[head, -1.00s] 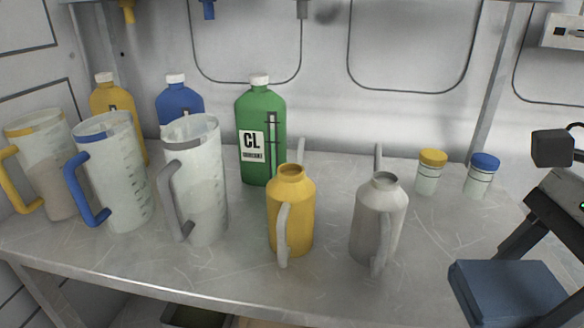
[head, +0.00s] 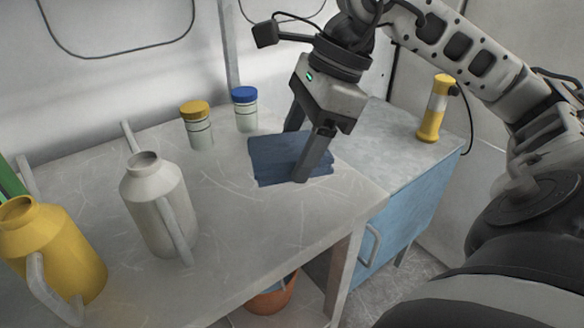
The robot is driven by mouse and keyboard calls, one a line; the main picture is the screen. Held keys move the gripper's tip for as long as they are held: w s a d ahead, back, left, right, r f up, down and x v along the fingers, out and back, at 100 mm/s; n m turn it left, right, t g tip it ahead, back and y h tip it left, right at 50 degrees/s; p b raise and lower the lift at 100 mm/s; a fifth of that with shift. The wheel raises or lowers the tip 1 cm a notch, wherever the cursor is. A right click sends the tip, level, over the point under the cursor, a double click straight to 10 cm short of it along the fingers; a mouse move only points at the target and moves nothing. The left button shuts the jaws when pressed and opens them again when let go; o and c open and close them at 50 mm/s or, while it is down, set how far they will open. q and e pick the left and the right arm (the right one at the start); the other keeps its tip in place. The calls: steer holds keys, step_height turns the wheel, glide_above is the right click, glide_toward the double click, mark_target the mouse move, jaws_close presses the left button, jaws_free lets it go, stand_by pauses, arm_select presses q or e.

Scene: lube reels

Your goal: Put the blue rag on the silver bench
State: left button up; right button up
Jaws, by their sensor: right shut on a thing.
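The blue rag (head: 265,158) is a folded dark blue square over the right part of the silver bench (head: 245,220). It is at or very close to the bench top; I cannot tell for certain whether it rests on it. My right gripper (head: 300,152) points down from above and is shut on the rag's right part, one finger in front and one behind. My left gripper is not in view.
Two small jars, yellow-capped (head: 197,125) and blue-capped (head: 245,108), stand behind the rag. A grey jug (head: 152,205) and a yellow jug (head: 48,250) stand left. A blue cabinet (head: 405,215) bearing a yellow lamp (head: 434,108) adjoins at right. An orange bucket (head: 270,300) sits below.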

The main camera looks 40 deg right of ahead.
glide_above(288, 188)
steer(key=s, duration=0.1)
steer(key=f, duration=0.3)
steer(key=f+b, duration=0.1)
steer(key=f, duration=0.1)
steer(key=shift+d+f, duration=0.2)
steer(key=shift+d, duration=0.15)
steer(key=f, duration=0.3)
steer(key=shift+w+d+f, duration=0.15)
steer(key=shift+w+d, duration=0.1)
steer(key=shift+d, duration=0.05)
steer(key=shift+f, duration=0.35)
steer(key=shift+f+b, duration=0.1)
steer(key=shift+b, duration=0.2)
steer(key=shift+f, duration=0.15)
steer(key=o, duration=1)
steer(key=shift+c, duration=0.2)
steer(key=v, duration=1.2)
steer(key=shift+r, duration=0.25)
